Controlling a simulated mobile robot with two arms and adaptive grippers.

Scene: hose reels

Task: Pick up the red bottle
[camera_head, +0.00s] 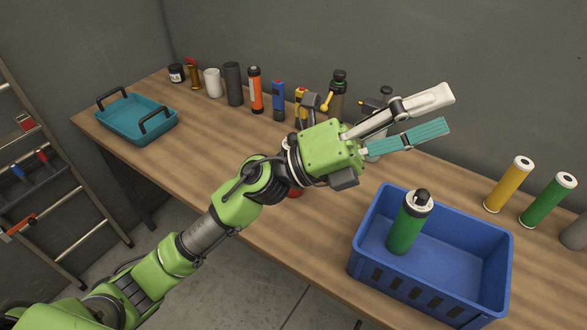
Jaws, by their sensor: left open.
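My left gripper (443,113) reaches over the table from the left. Its two fingers, one pale and one teal, are apart with nothing between them, pointing right toward the wall. A slim red-orange item (193,73) stands in the back row at the left, well away from the gripper. My right gripper is out of view.
A blue crate (430,290) holding a green bottle (408,225) stands at the front right. A teal tray (135,118) is at the left. Several bottles and tools line the wall, including an orange cylinder (255,90). Yellow (508,185) and green (547,200) cylinders stand right.

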